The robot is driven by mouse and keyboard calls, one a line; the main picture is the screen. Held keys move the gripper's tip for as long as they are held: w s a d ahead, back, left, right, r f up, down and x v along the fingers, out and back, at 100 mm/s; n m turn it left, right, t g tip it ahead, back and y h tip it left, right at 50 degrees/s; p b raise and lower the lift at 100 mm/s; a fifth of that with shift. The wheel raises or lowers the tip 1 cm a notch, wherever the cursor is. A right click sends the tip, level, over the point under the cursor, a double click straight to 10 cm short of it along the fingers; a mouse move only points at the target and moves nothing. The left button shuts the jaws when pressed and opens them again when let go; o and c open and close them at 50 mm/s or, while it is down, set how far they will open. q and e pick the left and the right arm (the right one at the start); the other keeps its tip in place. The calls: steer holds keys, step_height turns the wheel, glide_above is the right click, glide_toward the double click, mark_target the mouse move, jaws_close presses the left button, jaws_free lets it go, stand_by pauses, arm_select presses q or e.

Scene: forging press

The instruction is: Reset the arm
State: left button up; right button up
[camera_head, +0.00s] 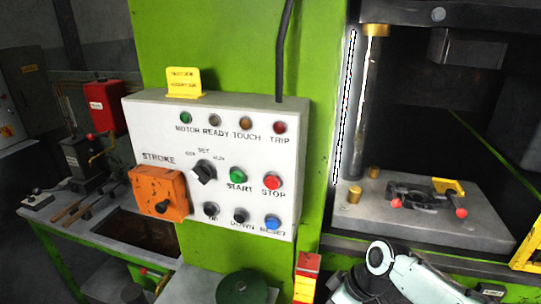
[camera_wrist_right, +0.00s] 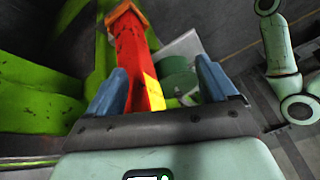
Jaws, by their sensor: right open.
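My right gripper (camera_wrist_right: 160,88) shows in the right wrist view with its two blue fingers spread apart. A red post with a yellow patch (camera_wrist_right: 134,62) appears in the gap between the fingers, nearer the left one. I cannot tell its depth, and no grip on it shows. In the head view, a pale link of my arm is at the lower right, in front of the press; the right gripper does not show there. My left gripper is in neither view.
The white control panel (camera_head: 137,119) with buttons and an orange stroke box (camera_head: 160,188) hangs on the green press frame (camera_head: 230,45). The press bed (camera_head: 470,238) holds a die with red-tipped handles. A red and yellow post (camera_head: 306,280) stands below the panel. A green bench (camera_head: 75,260) is left.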

steer(key=s+f+m+g+h, duration=0.1)
steer(key=s+f+m, duration=0.15)
steer(key=f, duration=1.05)
steer(key=s+f+m, duration=0.2)
steer(key=f+m, duration=0.2)
steer(key=f, duration=0.9)
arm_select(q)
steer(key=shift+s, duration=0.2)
arm_select(e)
steer(key=s+f+m, duration=0.7)
steer(key=s+f, duration=0.8)
steer(key=s, duration=0.2)
steer(key=shift+a+f+g, duration=0.15)
steer(key=shift+a+g, duration=0.15)
steer(key=shift+m, duration=0.25)
